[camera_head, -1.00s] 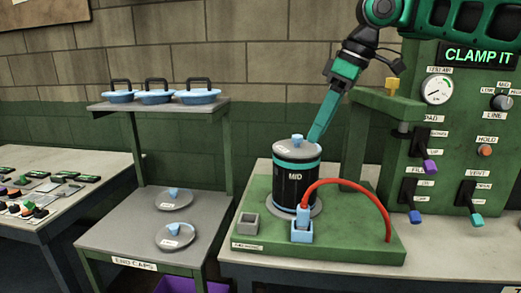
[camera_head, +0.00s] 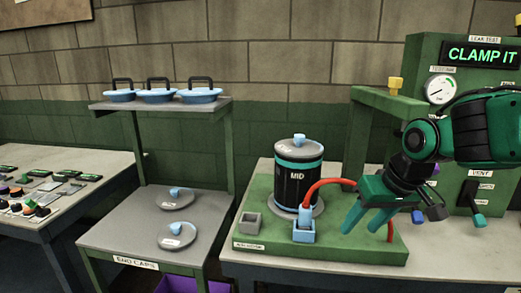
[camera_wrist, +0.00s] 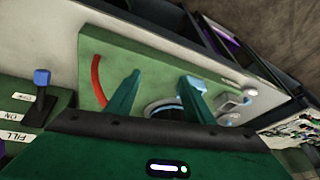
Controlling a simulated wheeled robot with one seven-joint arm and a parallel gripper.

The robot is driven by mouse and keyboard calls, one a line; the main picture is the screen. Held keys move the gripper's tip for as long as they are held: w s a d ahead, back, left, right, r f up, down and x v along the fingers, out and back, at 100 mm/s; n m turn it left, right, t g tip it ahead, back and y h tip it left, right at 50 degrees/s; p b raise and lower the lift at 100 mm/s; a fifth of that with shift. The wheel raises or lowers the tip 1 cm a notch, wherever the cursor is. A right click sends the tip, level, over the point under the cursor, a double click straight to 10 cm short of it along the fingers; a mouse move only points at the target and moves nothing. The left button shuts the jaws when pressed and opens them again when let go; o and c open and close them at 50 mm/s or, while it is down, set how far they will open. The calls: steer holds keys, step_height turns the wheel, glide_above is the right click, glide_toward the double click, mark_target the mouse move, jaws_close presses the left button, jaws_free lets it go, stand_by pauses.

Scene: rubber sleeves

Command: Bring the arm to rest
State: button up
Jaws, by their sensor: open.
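My gripper (camera_head: 367,222) is open and empty in the head view, its green fingers pointing down and left over the right part of the green base plate (camera_head: 376,250). It also shows in the wrist view (camera_wrist: 160,92), with the fingers spread apart. The black cylinder marked MID (camera_head: 297,186) stands upright on the plate, left of my gripper and apart from it. A grey cap with a blue knob (camera_head: 298,145) sits on top of it. My arm covers part of the green panel at the right.
A red hose (camera_head: 330,183) arches from a blue connector (camera_head: 303,231) and passes behind my gripper. The panel sign reads CLAMP IT (camera_head: 483,54). A gauge (camera_head: 440,88) and levers are close to my arm. A shelf stand (camera_head: 160,104) with blue-rimmed lids stands left.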

steer(key=s+d+f+m+g, duration=0.2)
steer(key=s+d+f+m, duration=0.1)
steer(key=s+d, duration=0.5)
steer(key=s+d+f+m+g+h, duration=0.1)
steer(key=s+d+f+m+g, duration=0.1)
steer(key=s+d+m, duration=0.3)
steer(key=s+d+f, duration=0.1)
steer(key=s+d, duration=0.3)
steer(key=s, duration=0.4)
steer(key=shift+s+d+f+h, duration=0.2)
steer(key=shift+d+f+h, duration=0.05)
steer(key=shift+f+h, duration=0.05)
steer(key=shift+w+f, duration=0.25)
steer(key=shift+w, duration=0.4)
